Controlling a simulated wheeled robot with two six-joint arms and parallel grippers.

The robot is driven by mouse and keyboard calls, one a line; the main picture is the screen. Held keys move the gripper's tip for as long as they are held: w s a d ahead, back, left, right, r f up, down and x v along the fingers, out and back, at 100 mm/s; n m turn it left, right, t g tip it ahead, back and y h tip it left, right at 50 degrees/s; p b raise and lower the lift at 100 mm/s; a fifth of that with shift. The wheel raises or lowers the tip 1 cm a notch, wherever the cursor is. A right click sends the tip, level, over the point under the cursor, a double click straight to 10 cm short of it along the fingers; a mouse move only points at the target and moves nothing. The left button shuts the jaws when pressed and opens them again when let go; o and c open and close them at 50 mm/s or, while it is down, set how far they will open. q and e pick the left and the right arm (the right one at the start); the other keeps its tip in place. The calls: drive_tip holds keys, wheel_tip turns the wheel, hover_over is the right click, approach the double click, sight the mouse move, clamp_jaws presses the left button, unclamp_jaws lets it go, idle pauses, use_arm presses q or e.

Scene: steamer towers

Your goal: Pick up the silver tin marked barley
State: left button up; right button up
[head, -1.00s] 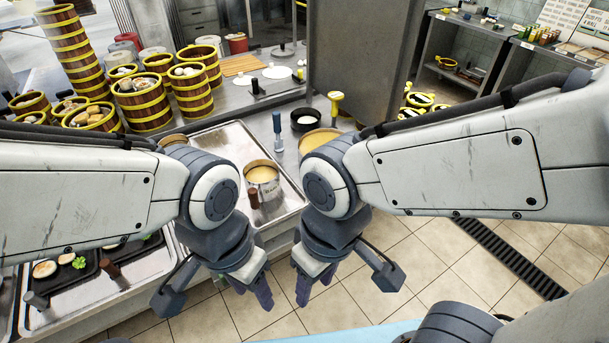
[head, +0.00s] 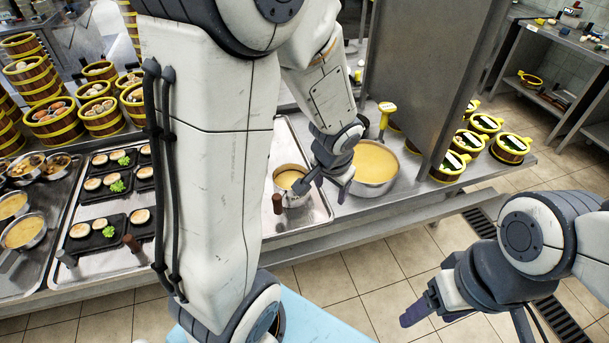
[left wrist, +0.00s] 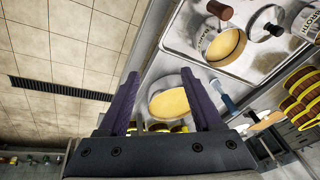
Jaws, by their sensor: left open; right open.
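The silver tin (head: 283,193) with pale yellow contents stands on a metal tray, a brown grip at its front. In the left wrist view the tin (left wrist: 212,22) shows a partly visible label starting "BA". My left gripper (head: 326,188) is open and empty, close to the tin's right side in the head view; I cannot tell whether it touches. In the left wrist view its two fingers (left wrist: 160,84) are apart, with the tin beyond them to the upper right. My right gripper (head: 462,318) is open and empty, low over the floor at right.
A larger pan of yellow liquid (head: 376,163) stands right of the tray (head: 318,213). Another labelled container (left wrist: 308,22) is at the wrist view's right edge. Black plates (head: 101,232) and steamers (head: 52,124) are at left. A grey panel (head: 425,70) rises behind the pan.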

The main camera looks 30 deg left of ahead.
use_arm(q)
drive_tip(key=w+a+f+n, duration=0.2)
drive_tip(key=a+f, duration=0.2)
drive_tip(key=a, duration=0.6)
drive_tip(key=n+t+p, duration=0.1)
drive_tip(key=n, duration=0.1)
approach(278, 194)
drive_tip(key=w+f, duration=0.1)
drive_tip(key=shift+h, duration=0.4)
drive_tip(key=b+x, duration=0.1)
drive_tip(key=x, duration=0.2)
drive_tip(key=a+b+x, duration=0.1)
drive_tip(key=x, duration=0.2)
drive_tip(key=shift+s+a, duration=0.1)
drive_tip(key=shift+s, duration=0.15)
drive_tip(key=b+x, duration=0.1)
drive_tip(key=x, duration=0.3)
drive_tip(key=shift+w+f, duration=0.1)
drive_tip(key=shift+f, duration=0.3)
drive_tip(key=shift+w+f, duration=0.2)
drive_tip(key=shift+f, duration=0.15)
clamp_jaws()
